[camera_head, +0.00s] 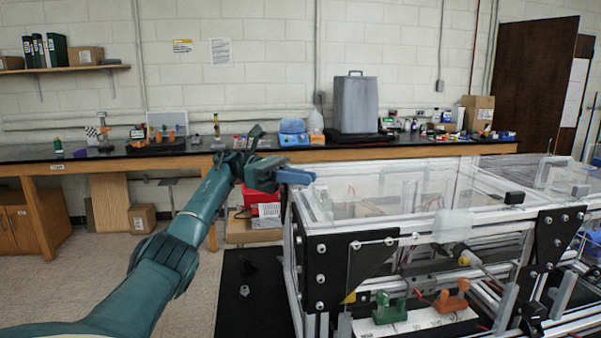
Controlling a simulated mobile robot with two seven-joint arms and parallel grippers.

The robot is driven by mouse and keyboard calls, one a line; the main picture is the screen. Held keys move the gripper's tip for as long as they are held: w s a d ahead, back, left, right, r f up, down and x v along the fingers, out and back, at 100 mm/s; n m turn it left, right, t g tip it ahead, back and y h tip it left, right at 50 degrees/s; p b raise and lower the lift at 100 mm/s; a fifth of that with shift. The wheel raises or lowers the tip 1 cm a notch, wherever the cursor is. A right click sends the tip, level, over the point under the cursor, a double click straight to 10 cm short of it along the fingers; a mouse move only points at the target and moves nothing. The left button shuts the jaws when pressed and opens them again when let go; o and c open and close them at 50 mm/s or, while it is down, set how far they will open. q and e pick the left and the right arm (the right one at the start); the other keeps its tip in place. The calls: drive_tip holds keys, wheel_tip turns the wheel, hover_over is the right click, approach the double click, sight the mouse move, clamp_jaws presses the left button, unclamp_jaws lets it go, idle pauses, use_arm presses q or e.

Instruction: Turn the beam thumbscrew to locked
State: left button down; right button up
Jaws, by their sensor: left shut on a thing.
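My left gripper (297,176), with its blue-grey end, is at the back left top corner of the extrusion frame (296,232). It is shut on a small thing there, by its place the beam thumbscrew. The thumbscrew is hidden by the gripper, so I cannot tell how far it is turned. The frame has silver bars, clear panels on top and black corner plates. My right gripper is not in view.
A green block (389,309) and an orange block (451,299) sit on a white plate low in the frame. A wooden bench (190,158) with lab items and a grey case (355,104) runs along the wall. A black mat (247,305) lies left of the frame.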

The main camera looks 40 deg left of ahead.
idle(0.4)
use_arm(q)
drive_tip(key=c, duration=1.5)
unclamp_jaws()
wheel_tip(320, 180, up, 10)
drive_tip(key=shift+o, duration=0.6)
